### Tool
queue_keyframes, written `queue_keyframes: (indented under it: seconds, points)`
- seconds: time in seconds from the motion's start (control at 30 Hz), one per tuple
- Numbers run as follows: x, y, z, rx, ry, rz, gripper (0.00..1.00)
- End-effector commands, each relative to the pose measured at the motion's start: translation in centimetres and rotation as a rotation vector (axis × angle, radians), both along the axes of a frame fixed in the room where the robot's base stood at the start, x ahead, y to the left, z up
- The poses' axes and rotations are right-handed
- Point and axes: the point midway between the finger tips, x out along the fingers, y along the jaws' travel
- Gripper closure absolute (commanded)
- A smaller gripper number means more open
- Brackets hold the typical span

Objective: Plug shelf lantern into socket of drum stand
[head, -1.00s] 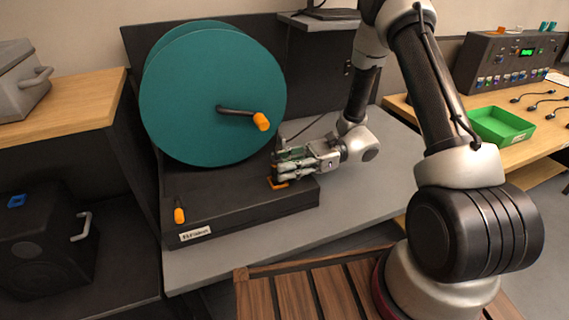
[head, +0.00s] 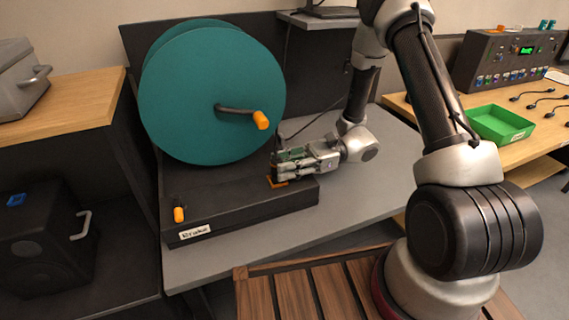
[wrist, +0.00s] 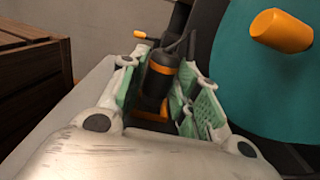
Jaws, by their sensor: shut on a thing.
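The drum stand has a big teal drum (head: 205,95) on a low black base (head: 240,208). An orange-framed socket (head: 277,184) sits on the base's right part, and its orange frame also shows in the wrist view (wrist: 148,115). My gripper (head: 283,161) is shut on a black plug with an orange band (wrist: 162,68). The plug is upright, directly over or in the socket; I cannot tell how deep it sits. A thin dark cable (head: 312,126) leads from the plug area. The lantern's dark foot (head: 330,13) shows on the shelf; its top is out of view.
An orange-handled crank (head: 260,120) sticks out of the drum, left of my gripper. A small orange-tipped lever (head: 179,213) stands at the base's front left. The grey tabletop (head: 390,170) is clear on the right. A green tray (head: 502,126) stands farther right.

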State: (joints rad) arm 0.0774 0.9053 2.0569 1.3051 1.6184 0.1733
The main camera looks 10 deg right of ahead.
Motion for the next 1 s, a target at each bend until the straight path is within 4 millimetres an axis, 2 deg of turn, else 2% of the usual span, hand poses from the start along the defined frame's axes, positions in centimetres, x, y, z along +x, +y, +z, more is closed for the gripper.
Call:
queue_keyframes:
  seconds: [1.0]
  points:
    - [0.0, 0.0, -1.09, 0.0, 0.0, 0.0, 0.95]
